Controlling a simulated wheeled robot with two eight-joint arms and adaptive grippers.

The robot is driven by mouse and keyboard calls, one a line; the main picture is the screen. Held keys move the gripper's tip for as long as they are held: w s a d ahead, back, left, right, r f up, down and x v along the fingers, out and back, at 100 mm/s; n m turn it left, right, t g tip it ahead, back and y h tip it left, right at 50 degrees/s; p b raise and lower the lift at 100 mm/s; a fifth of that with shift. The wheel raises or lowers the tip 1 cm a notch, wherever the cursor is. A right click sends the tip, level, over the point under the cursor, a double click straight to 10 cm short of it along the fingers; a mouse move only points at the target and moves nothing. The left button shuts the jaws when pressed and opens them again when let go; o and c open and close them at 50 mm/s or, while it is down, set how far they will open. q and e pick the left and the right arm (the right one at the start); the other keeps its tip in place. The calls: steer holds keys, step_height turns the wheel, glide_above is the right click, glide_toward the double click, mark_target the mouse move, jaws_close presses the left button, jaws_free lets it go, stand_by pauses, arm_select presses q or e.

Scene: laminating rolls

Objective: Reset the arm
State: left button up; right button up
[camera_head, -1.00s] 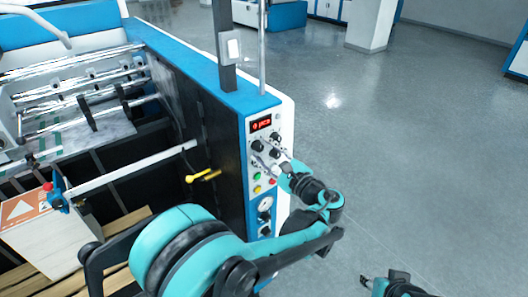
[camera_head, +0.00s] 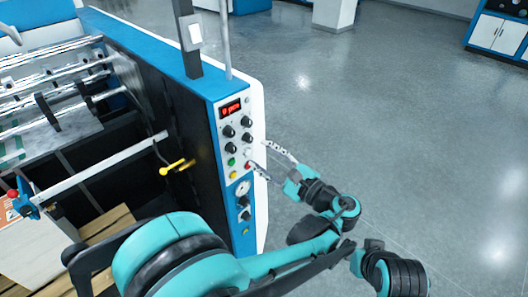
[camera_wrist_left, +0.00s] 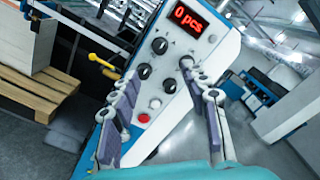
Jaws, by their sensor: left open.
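My left gripper (camera_head: 258,156) is open and empty in front of the machine's control panel (camera_head: 212,140), its two fingers spread apart at the panel's right edge. In the left wrist view, the fingers (camera_wrist_left: 162,74) stand either side of part of the panel, with nothing between them. The panel has a red-lit display (camera_head: 231,108), which reads "0 pcs" in the wrist view (camera_wrist_left: 188,20). Whether a fingertip touches the panel is hard to tell. My right gripper's fingers do not show.
The machine's metal rollers (camera_head: 48,85) and a yellow-handled lever (camera_head: 173,167) are at the left. A box (camera_head: 38,240) sits on a wooden pallet (camera_head: 105,222). A grey post (camera_head: 188,45) rises above the panel. The floor (camera_head: 400,120) to the right is clear.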

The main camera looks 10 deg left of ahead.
arm_select(q)
steer(key=s+a+f+n+g+h+b, duration=0.2)
steer(key=s+a+f+n+h+b, duration=0.1)
steer(key=a+f+b, duration=0.4)
steer(key=s+a+f+n+g+h+b, duration=0.25)
steer(key=a+f, duration=0.25)
steer(key=f, duration=0.4)
steer(key=s+d+f+n+h+b, duration=0.1)
steer(key=s+f+n+h+b, duration=0.7)
steer(key=f, duration=0.8)
steer(key=s+n+b, duration=0.1)
steer(key=s+n, duration=0.2)
steer(key=s, duration=0.1)
steer(key=shift+d+t+h+b, duration=0.25)
steer(key=shift+t+h+b, duration=0.1)
steer(key=shift+b, duration=0.05)
steer(key=shift+c, duration=0.3)
